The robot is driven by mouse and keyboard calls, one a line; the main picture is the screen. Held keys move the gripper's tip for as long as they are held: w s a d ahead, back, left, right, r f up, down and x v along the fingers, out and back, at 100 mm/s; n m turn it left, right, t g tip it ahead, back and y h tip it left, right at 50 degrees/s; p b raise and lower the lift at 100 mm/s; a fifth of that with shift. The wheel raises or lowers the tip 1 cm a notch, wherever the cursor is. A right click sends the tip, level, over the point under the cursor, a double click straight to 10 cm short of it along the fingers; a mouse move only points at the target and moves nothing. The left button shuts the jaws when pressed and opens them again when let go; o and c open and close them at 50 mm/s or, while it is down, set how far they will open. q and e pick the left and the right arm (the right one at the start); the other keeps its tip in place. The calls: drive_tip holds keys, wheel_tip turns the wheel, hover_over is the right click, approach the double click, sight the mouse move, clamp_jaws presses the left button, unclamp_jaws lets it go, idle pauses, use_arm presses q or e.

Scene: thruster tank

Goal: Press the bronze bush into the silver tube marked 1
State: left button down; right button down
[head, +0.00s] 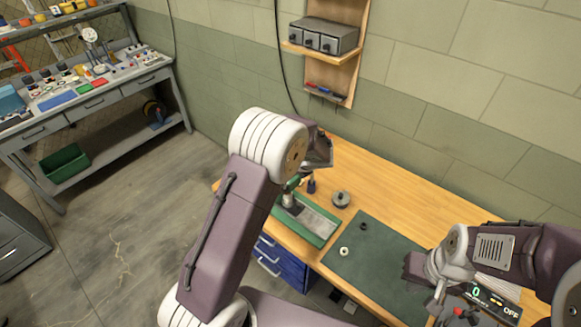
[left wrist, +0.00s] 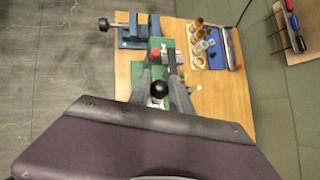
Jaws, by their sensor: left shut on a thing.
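My left gripper (left wrist: 160,96) is shut on a black ball knob (left wrist: 159,88), which sits between its fingers in the left wrist view. Beyond it is a green machine part (left wrist: 167,57) with a red knob (left wrist: 155,53). Several small bronze-coloured and pale pieces stand in a holder beside a blue strip; one bronze-coloured piece (left wrist: 199,23) is at its far end. I cannot make out a tube marked 1. In the head view, my left arm hides the holder area. My right gripper (head: 415,268) is over the dark mat; its finger gap cannot be seen.
A green base with a grey plate (head: 311,222) stands on the wooden table. A grey round part (head: 341,199) is beside it. The dark green mat (head: 375,255) carries a pale ring (head: 344,251) and a small dark part (head: 363,226). A blue vise (left wrist: 132,36) stands beyond.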

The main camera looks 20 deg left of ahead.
use_arm(q)
drive_tip(key=shift+a+f, duration=0.1)
drive_tip(key=shift+a, duration=0.05)
drive_tip(key=c, duration=1.2)
unclamp_jaws()
drive_tip(key=shift+a, duration=0.2)
drive_tip(key=shift+d+r, duration=0.25)
drive_tip(key=b+v, duration=0.1)
drive_tip(key=v, duration=0.7)
drive_tip(key=shift+s+r, duration=0.1)
drive_tip(key=shift+s, duration=0.1)
